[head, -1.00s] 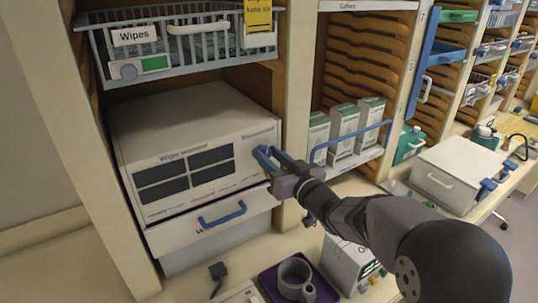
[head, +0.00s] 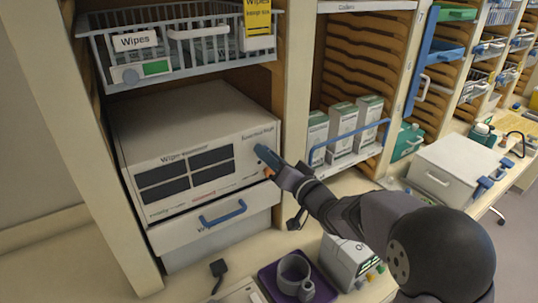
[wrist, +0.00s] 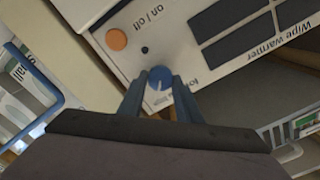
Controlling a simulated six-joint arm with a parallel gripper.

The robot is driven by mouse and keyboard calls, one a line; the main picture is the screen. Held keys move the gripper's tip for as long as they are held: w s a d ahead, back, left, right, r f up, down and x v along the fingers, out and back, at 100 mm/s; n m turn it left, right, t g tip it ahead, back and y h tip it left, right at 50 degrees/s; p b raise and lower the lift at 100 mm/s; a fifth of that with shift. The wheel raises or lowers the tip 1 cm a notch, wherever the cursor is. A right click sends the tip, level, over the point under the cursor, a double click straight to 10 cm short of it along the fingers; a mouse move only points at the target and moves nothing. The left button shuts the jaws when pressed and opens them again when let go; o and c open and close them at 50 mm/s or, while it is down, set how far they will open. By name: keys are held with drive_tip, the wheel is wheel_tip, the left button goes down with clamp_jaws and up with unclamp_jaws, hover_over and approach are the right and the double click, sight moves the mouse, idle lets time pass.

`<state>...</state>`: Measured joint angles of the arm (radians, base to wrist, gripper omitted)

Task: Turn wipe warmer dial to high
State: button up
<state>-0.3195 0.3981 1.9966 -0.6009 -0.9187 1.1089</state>
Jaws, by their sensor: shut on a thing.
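The wipe warmer (head: 188,120) is a white box on a shelf in the left cabinet, with dark panels on its front; its front also shows upside down in the wrist view (wrist: 205,75). Its round blue dial (wrist: 159,76) has a pale pointer mark and sits near small lettering that I cannot fully read. My gripper (wrist: 161,84) is shut on the dial, one finger on each side. In the head view my gripper (head: 264,155) meets the right part of the warmer's front and hides the dial.
An orange on/off button (wrist: 116,39) is close to the dial. A drawer with a blue handle (head: 222,214) is below the warmer and a wire basket of wipes (head: 190,66) above. A blue rail (head: 350,138) fronts white boxes at right.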

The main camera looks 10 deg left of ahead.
idle(0.3)
drive_tip(key=o, duration=1)
drive_tip(key=shift+b+v, duration=1.7)
drive_tip(key=shift+v, duration=2)
